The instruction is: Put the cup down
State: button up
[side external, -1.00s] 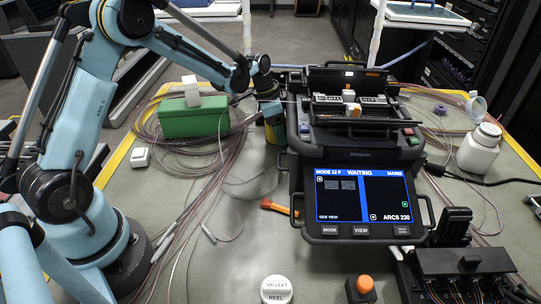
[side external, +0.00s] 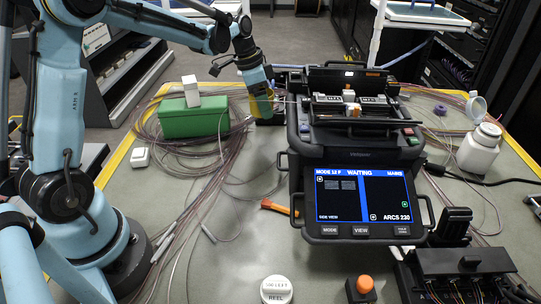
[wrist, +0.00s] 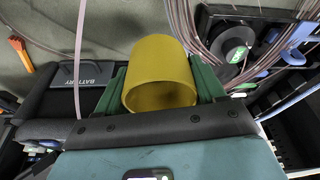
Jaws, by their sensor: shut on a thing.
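The yellow cup (wrist: 160,62) is between the green fingers of my gripper (wrist: 162,82) in the wrist view, its open, empty mouth facing the camera. My gripper is shut on the cup. The cup's underside is hidden, and I cannot tell how far it is above the mat.
The fusion splicer (side external: 348,160) stands close to the right of the cup. A green box (side external: 194,118) with a white block (side external: 190,91) on it is to the left, among loose fibre coils (side external: 165,150). A black spool (wrist: 230,42) lies near the cup.

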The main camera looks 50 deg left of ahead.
notch_tip(320, 180, up, 6)
jog(key=shift+r, duration=0.1)
jog(key=s+d+m, duration=0.4)
jog(key=s+d, duration=0.1)
jog(key=d, duration=0.3)
jog(key=m+g, duration=0.5)
jog(key=m, duration=1.3)
send_over(196, 276)
jog(key=w, duration=0.1)
notch_tip(196, 276, down, 7)
jog(key=shift+a+f, duration=0.15)
jog(key=shift+f, duration=1.7)
jog(key=shift+a+f, duration=0.15)
jog(key=shift+f, duration=1.65)
